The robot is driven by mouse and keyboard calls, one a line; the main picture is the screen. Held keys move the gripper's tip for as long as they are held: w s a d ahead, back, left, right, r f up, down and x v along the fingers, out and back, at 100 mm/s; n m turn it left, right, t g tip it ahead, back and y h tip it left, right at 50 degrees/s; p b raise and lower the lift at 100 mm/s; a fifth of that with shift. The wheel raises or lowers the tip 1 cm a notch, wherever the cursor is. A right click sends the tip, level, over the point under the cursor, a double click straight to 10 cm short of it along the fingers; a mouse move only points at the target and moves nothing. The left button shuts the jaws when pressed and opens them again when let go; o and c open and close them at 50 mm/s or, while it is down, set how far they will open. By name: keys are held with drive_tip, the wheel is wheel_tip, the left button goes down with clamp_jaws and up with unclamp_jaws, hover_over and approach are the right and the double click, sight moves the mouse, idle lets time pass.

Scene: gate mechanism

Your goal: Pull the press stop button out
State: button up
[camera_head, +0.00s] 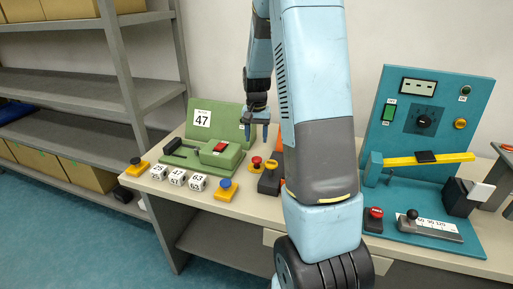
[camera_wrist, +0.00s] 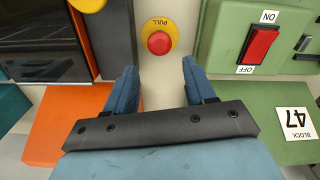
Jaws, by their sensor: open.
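A round red button (camera_wrist: 159,42) on a yellow ring marked PULL is at the top middle of the wrist view. In the head view this red button (camera_head: 256,161) is on the bench, just right of the green unit. My gripper (camera_wrist: 158,67) is open and empty, with its blue fingertips spread either side of the line to the button and not around it in the picture. In the head view my gripper (camera_head: 256,128) hangs above the button, fingers down and clear of it. Whether the button is pushed in, I cannot tell.
Close to the button stand a green unit (camera_head: 226,158) with a red switch (camera_wrist: 260,48) and a dark block (camera_head: 269,182). An orange panel (camera_wrist: 70,125) is behind. A teal station (camera_head: 440,115) with another red button (camera_head: 376,212) stands right. Yellow-based buttons and number blocks (camera_head: 177,177) line the front left.

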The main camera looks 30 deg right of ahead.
drive_tip(key=shift+r, duration=2.5)
drive_tip(key=s+a+r+n+t, duration=0.2)
drive_tip(key=s+a+r, duration=0.35)
drive_tip(key=r, duration=0.25)
drive_tip(key=s+a+r+n+t, duration=0.1)
drive_tip(key=s+a+r, duration=0.1)
drive_tip(key=s, duration=0.5)
drive_tip(key=s+a+r+n+t, duration=0.1)
drive_tip(key=s+a+r+n, duration=0.1)
drive_tip(key=s, duration=0.6)
drive_tip(key=s+a+r+n+t, duration=0.1)
drive_tip(key=s+a+r, duration=0.3)
drive_tip(key=s, duration=0.3)
drive_tip(key=shift+s+r+n+t, duration=0.3)
drive_tip(key=shift+r+n, duration=0.1)
drive_tip(key=shift+r, duration=0.15)
